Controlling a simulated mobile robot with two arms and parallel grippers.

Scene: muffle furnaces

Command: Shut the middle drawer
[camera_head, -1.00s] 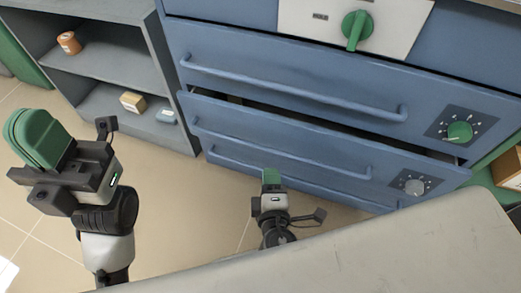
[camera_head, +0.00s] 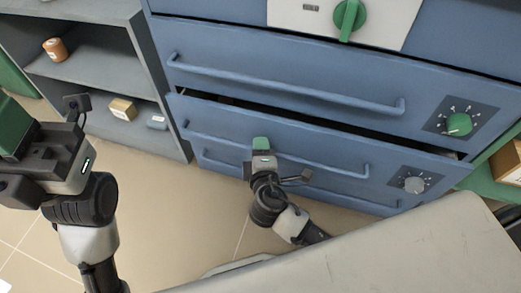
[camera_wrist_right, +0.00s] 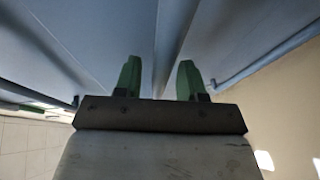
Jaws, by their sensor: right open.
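The middle drawer (camera_head: 325,141) is a blue front with a bar handle (camera_head: 310,157), in the centre of the head view. A dark gap along its top edge shows it standing slightly open. My right gripper (camera_head: 261,143) is in front of its left half, near the handle; I cannot tell whether it touches.
The upper drawer (camera_head: 300,72) has its own handle and a green dial (camera_head: 458,123). A lower handle (camera_head: 235,165) shows below the middle drawer. A grey shelf (camera_head: 90,70) with small items stands left. A pale surface (camera_head: 380,255) fills the front right. Floor is clear between.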

